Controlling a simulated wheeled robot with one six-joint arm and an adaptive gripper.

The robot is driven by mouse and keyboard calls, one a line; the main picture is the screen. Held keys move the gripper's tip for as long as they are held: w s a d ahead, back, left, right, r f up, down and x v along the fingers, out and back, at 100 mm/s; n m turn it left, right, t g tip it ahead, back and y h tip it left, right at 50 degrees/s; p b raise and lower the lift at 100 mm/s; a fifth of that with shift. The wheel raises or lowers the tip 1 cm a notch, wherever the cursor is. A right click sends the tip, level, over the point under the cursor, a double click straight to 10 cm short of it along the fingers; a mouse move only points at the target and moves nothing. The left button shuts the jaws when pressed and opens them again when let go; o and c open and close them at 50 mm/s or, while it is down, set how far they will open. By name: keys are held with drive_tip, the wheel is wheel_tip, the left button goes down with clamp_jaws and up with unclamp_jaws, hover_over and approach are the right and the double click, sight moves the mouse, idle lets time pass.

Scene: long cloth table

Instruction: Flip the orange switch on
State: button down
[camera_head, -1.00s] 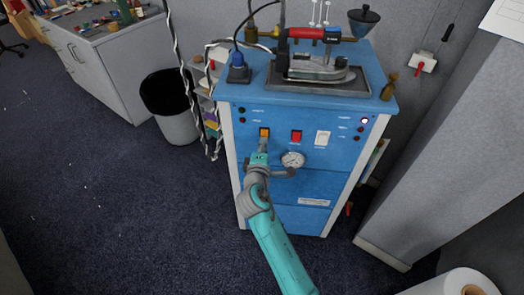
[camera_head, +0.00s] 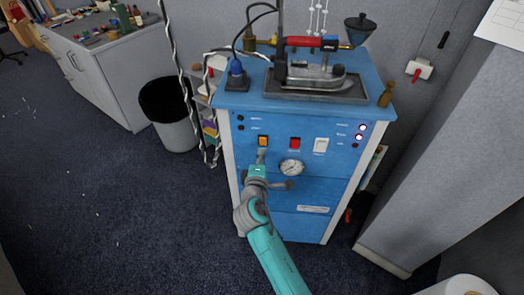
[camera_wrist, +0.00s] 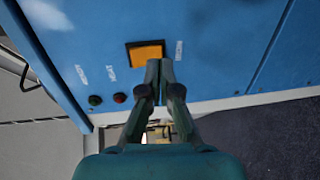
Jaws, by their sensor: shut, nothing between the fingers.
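The orange switch (camera_head: 262,141) is on the upper left of the blue machine's front panel, left of a red switch (camera_head: 295,144) and a white switch (camera_head: 321,145). In the wrist view the orange switch (camera_wrist: 146,54) is a square rocker in a dark frame. My gripper (camera_head: 262,153) is shut and empty, its tips just below the orange switch in the head view. In the wrist view the fingertips (camera_wrist: 159,66) overlap the switch's edge and hide a corner. I cannot tell whether they touch it.
A round gauge (camera_head: 291,168) and a dark handle (camera_head: 283,185) sit right of my gripper. An iron (camera_head: 315,76) stands on the blue machine (camera_head: 305,111). A black-lined bin (camera_head: 177,133) stands at left. A grey partition (camera_head: 440,160) is at right.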

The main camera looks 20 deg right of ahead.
drive_tip(key=v, duration=0.9)
drive_tip(key=shift+s, duration=0.2)
drive_tip(key=shift+a, duration=0.1)
drive_tip(key=s+d+f+m+y, duration=0.1)
drive_tip(key=s+f+y, duration=0.1)
drive_tip(key=s+f, duration=0.35)
drive_tip(key=s+d+f+m+g+y, duration=0.1)
drive_tip(key=s+f+y, duration=0.1)
drive_tip(key=s, duration=0.7)
drive_tip(key=s+d+f+m+y, duration=0.15)
drive_tip(key=s+f, duration=0.25)
drive_tip(key=s, duration=0.4)
drive_tip(key=s+r+m, duration=0.5)
drive_tip(key=s, duration=0.5)
drive_tip(key=s+d+r+m+y, duration=0.1)
drive_tip(key=s+r+m, duration=0.3)
drive_tip(key=s, duration=0.6)
drive_tip(key=shift+s+r+m+t, duration=0.3)
drive_tip(key=shift+s+r+m, duration=0.05)
drive_tip(key=shift+r, duration=0.4)
drive_tip(key=shift+d, duration=0.1)
